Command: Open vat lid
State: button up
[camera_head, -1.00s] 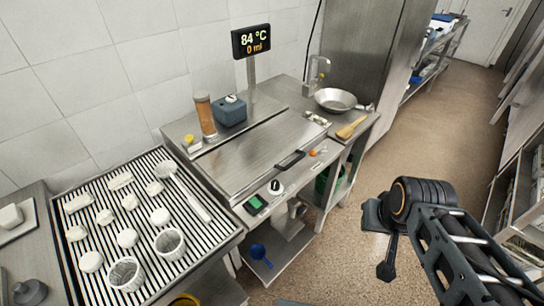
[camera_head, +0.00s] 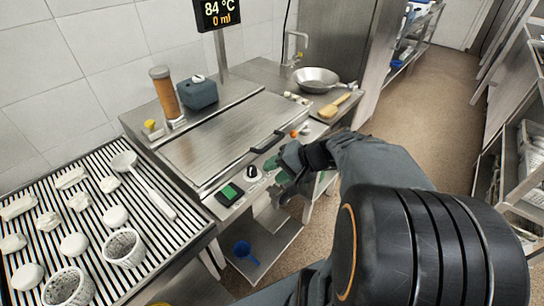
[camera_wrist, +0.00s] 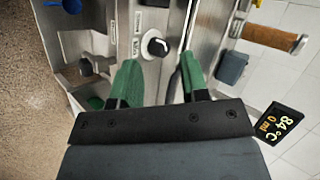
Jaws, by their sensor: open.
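The vat has a flat steel lid (camera_head: 225,138), which lies closed and level, with a dark bar handle (camera_head: 267,142) along its front edge. My gripper (camera_head: 277,170) is in front of the vat, near the handle and the front panel, with its green fingers apart and empty. In the wrist view my gripper (camera_wrist: 160,78) points at the front panel, with a black-and-white knob (camera_wrist: 155,45) visible beyond the gap between the fingers. A dark bar shows close to the right finger there; whether it lies between the fingers I cannot tell.
A display (camera_head: 218,14) reads 84 °C and 0 ml. A green switch (camera_head: 230,192) sits on the front panel. A blue box (camera_head: 198,92) and an orange-brown cylinder (camera_head: 165,92) stand behind the lid. A pan (camera_head: 317,78) is at right; a slatted drain tray (camera_head: 160,232) with moulds is at left.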

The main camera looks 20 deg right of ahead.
aim_at(274, 141)
jog(key=w+d+f+m+t+h+b, duration=0.1)
jog(key=w+d+m+t+b, duration=0.1)
jog(key=d+m+t, duration=0.3)
jog(key=w+d+f+t+b, duration=0.2)
jog(key=d, duration=0.5)
jog(key=shift+t, duration=0.3)
jog(key=x, duration=1.1)
jog(key=shift+w+a+r, duration=0.15)
jog(key=shift+w+r, duration=0.05)
jog(key=shift+w, duration=0.15)
jog(key=shift+w+a+f, duration=0.15)
jog(key=shift+w+a, duration=0.1)
jog(key=shift+w, duration=0.4)
jog(key=shift+c, duration=0.4)
grip_shut()
